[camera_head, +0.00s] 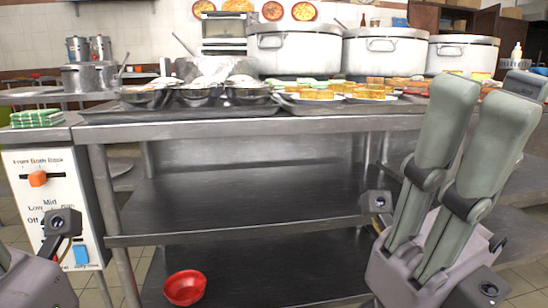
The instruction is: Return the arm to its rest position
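My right gripper (484,95) rises large at the right side, its two grey-green fingers pointing up in front of the steel table's right part. The fingers stand apart with a narrow gap and nothing shows between them. Of my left arm, only a grey housing (35,283) with a small camera shows in the lower left corner. The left fingers are out of view, so their opening is hidden. The rest of both arms is not in view.
A steel shelf table (250,128) spans the middle, with pots (294,50), bowls and plates of food on top. A red bowl (184,288) is on the lowest level. A control panel (60,190) stands left. The middle shelf (235,205) is empty.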

